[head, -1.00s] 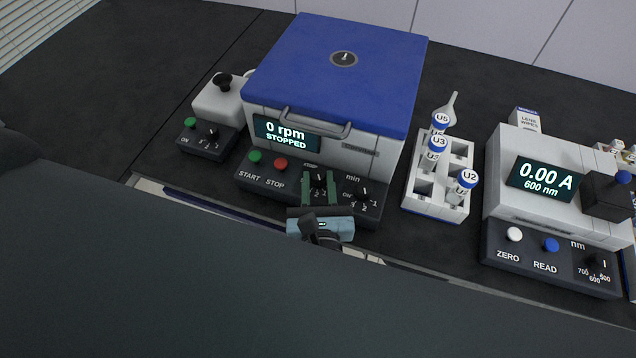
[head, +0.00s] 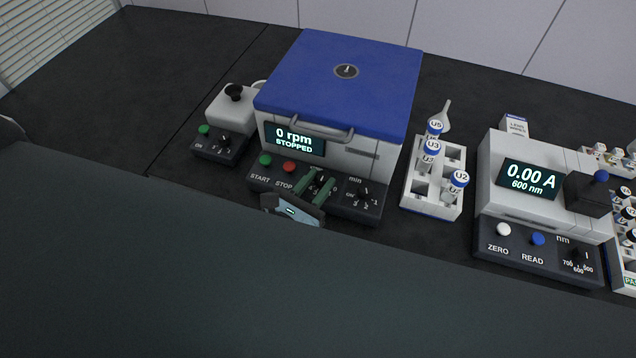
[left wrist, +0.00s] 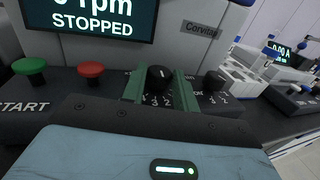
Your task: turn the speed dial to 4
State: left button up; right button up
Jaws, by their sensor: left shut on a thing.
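The centrifuge (head: 345,80) has a blue lid, and its display (head: 295,138) reads 0 rpm, STOPPED. Its speed dial is a black knob with a white pointer line, seen in the left wrist view (left wrist: 160,77). My left gripper (head: 318,186) has its green fingers on either side of this dial, shut on it. In the left wrist view the fingers (left wrist: 162,92) flank the knob, and the pointer line looks roughly upright. The scale numbers below the knob are partly hidden and too small to read surely. My right gripper is not in view.
Right of the speed dial is the min dial (head: 364,196). Left are the green START button (head: 265,160) and red STOP button (head: 289,167). A white tube rack (head: 433,180) and a photometer (head: 530,185) stand to the right; a small mixer (head: 232,108) stands to the left.

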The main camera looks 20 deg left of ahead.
pick_arm(q)
jog(key=shift+h, duration=0.3)
jog(key=o, duration=1)
jog(key=shift+w, duration=0.1)
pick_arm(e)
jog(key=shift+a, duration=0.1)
pick_arm(q)
jog(key=shift+b+v, duration=0.8)
jog(key=shift+v, duration=3.15)
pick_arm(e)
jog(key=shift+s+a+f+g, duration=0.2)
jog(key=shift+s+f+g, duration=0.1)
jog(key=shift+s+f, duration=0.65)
